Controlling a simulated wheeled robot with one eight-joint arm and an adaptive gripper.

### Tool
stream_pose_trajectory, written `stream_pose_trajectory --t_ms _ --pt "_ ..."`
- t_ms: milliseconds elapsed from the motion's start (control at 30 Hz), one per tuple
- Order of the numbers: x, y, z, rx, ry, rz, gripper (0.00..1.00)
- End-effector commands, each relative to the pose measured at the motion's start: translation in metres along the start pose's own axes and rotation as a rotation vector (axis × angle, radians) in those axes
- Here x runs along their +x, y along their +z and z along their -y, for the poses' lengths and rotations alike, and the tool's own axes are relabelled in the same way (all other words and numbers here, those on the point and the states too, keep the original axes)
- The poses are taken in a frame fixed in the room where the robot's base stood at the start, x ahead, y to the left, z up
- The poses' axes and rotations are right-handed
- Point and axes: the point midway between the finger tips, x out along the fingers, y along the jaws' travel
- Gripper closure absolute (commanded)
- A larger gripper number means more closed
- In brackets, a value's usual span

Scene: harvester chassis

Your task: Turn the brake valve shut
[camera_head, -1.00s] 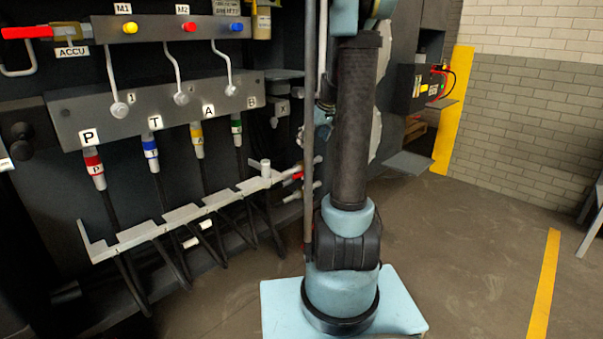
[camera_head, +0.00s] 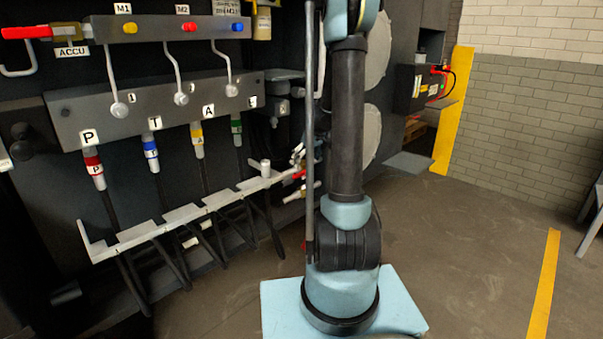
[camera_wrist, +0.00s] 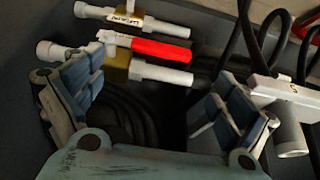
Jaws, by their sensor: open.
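In the wrist view, a valve with a red lever (camera_wrist: 161,51), a brass body and white pipe ends lies just beyond my gripper (camera_wrist: 150,84). Another white fitting with a small label (camera_wrist: 128,18) sits behind it. I cannot read the label well enough to tell which is the brake valve. My gripper is open, with its blue-padded fingers apart on either side and nothing between them. The red lever runs across the gap, apart from the fingers as far as I can tell. In the head view, a small red part (camera_head: 299,175) shows beside my arm, which hides much of that area.
A grey bracket (camera_wrist: 266,88) and black hoses (camera_wrist: 255,30) are close to the right finger. In the head view, a hose rack (camera_head: 162,222) and a valve panel (camera_head: 150,108) stand left of my arm. Another red lever, labelled ACCU (camera_head: 27,32), is at upper left. Floor at right is open.

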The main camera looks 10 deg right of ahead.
Motion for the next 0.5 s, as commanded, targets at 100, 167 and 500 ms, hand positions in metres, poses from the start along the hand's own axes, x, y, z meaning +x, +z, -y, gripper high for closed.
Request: stream_pose_trajectory --t_ms 100,167,500 --pt "0.017 0.000 0.000 -0.001 0.000 0.000 0.05" --pt "0.024 0.000 0.000 -0.001 0.000 0.000 0.05" --pt "0.057 0.000 0.000 0.000 -0.001 0.000 0.05"
